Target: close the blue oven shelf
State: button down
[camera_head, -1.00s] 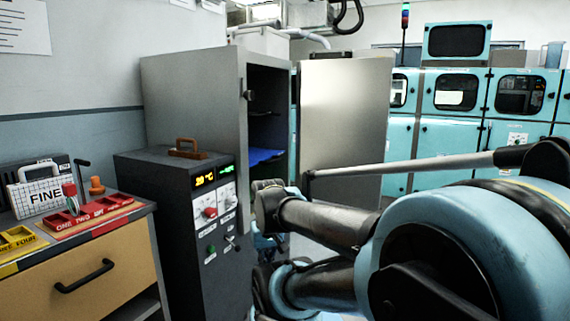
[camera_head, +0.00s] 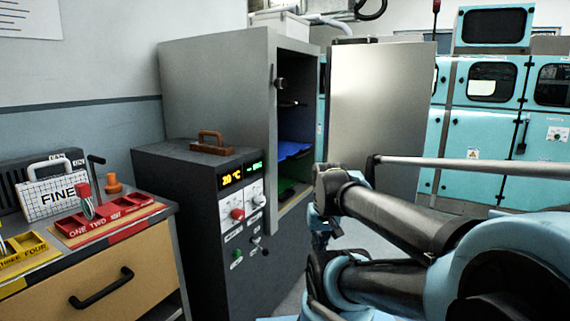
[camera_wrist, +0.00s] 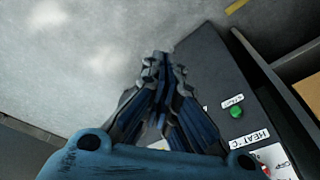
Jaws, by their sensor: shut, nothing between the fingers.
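The oven (camera_head: 215,85) is a tall grey cabinet in the head view, with its metal door (camera_head: 378,100) swung open to the right. Inside it, the blue shelf (camera_head: 293,150) shows as a flat blue sheet, its front edge near the opening. A green shelf (camera_head: 287,188) lies below it, partly hidden. In the wrist view, my gripper (camera_wrist: 162,62) is shut and empty, above the floor beside the dark control box. In the head view my arm is right of the control box and in front of the open oven, and the gripper's fingertips cannot be made out.
The dark control box (camera_head: 200,215) with lit displays stands in front of the oven. A workbench (camera_head: 95,290) with red and yellow trays is at the left. Light-blue machines (camera_head: 480,150) line the back right. Bare floor (camera_wrist: 60,60) shows in the wrist view.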

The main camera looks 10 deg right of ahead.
jog(key=w+a+r+m+y, duration=0.1)
jog(key=w+r+m+y, duration=0.1)
jog(key=w+r+m, duration=0.65)
jog(key=w+r+m+y, duration=0.2)
jog(key=w+r+m, duration=0.25)
jog(key=w, duration=0.65)
jog(key=w+d+r+m+t+y, duration=0.1)
jog(key=w+d+r+m, duration=0.1)
jog(key=w+m, duration=0.35)
jog(key=w+d+r+m+t+y, duration=0.1)
jog(key=w+d+r+m, duration=0.1)
jog(key=w, duration=0.7)
jog(key=w+d+r+m+t+y, duration=0.1)
jog(key=w+d+r+m, duration=0.2)
jog(key=w, duration=0.5)
jog(key=w+a+f+m, duration=0.1)
jog(key=w+a+f, duration=0.5)
jog(key=a, duration=0.4)
jog(key=shift+w+f, duration=0.15)
jog(key=shift+f, duration=0.55)
jog(key=shift+w+d, duration=0.1)
